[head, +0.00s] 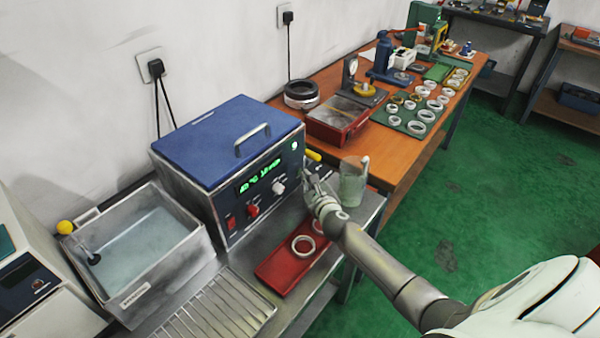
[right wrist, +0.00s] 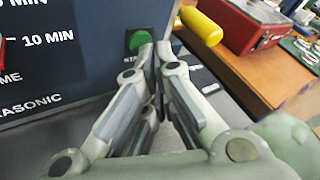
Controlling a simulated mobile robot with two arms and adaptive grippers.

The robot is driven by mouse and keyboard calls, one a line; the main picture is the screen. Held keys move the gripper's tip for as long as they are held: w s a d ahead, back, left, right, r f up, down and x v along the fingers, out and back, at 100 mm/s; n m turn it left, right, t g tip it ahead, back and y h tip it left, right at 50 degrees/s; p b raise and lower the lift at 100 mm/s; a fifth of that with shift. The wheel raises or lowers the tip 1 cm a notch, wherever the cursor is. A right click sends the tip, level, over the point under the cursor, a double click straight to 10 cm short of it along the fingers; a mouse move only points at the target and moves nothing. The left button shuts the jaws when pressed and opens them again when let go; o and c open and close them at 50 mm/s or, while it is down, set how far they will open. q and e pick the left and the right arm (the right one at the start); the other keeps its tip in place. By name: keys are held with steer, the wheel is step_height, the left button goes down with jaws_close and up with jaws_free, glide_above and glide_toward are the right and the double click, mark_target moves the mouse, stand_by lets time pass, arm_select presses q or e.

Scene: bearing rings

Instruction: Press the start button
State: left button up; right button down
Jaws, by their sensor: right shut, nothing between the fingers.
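The ultrasonic cleaner (head: 225,150) is a steel box with a blue lid and a dark blue front panel. In the right wrist view, the green start button (right wrist: 139,41) is on the panel, just beyond the fingertips and partly covered by them. My right gripper (head: 308,182) is in front of the panel's right side; the right wrist view also shows the gripper (right wrist: 154,58) with its fingertips together and nothing between them. I cannot tell whether they touch the button. My left gripper is not in view.
A yellow handle (head: 313,156) sticks out beside the panel's right edge. A beaker (head: 353,185) stands close to my right gripper. A red tray (head: 275,268) with rings lies below. A water basin (head: 150,262) is at the left. Many rings lie on a green mat (head: 385,116) behind.

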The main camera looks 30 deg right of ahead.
steer(key=shift+s+d, duration=0.15)
steer(key=shift+s, duration=0.3)
steer(key=shift+s+d+p, duration=0.25)
steer(key=shift+s+d, duration=0.1)
steer(key=shift+s, duration=0.5)
steer(key=shift+s+d+p, duration=0.25)
steer(key=shift+s+d, duration=0.1)
steer(key=shift+s, duration=0.45)
steer(key=shift+s+d, duration=0.25)
steer(key=shift+s, duration=0.3)
steer(key=shift+s+d, duration=0.2)
steer(key=shift+s, duration=0.35)
